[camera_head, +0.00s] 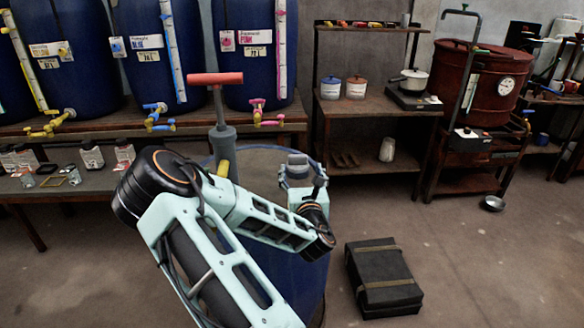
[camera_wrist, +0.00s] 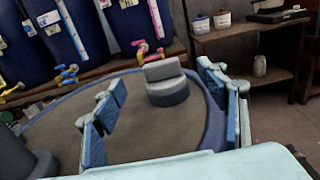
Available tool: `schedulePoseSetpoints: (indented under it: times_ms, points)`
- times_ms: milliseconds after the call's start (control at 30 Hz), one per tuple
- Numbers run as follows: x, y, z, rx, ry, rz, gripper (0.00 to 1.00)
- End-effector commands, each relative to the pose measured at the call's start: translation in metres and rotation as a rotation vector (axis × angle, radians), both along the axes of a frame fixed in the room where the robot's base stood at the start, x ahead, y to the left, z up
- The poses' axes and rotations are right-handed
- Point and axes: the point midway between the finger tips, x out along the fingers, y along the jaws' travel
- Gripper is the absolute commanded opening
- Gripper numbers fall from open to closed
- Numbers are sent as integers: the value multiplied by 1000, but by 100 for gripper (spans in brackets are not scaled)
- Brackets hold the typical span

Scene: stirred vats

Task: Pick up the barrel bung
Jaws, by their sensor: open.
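The barrel bung (camera_wrist: 167,90) is a dark grey round plug with a raised block-shaped grip on top. In the wrist view it sits on the flat barrel top (camera_wrist: 140,135), close to the far right rim. My gripper (camera_wrist: 160,78) is open, with one blue-padded finger to the left of the bung and the other to its right in the picture. There is visible space on both sides, and nothing is held. In the head view the bung (camera_head: 297,160) shows only partly behind my gripper, above the blue barrel (camera_head: 296,275).
A hand pump (camera_head: 222,135) with a red T-handle rises from the barrel top, left of my gripper. Blue vats (camera_head: 250,60) with coloured taps stand on a bench behind. A shelf (camera_head: 375,115) with jars and a pot is at the back. A black case (camera_head: 383,278) lies on the floor.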

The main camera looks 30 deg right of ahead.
Motion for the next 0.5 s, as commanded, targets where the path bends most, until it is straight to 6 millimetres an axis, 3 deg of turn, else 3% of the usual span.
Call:
schedulePoseSetpoints:
  times_ms: [200, 500]
  points:
    - [30, -15, 0, 0, -1, 0, 67]
    - [50, -24, -2, 4, -2, -1, 67]
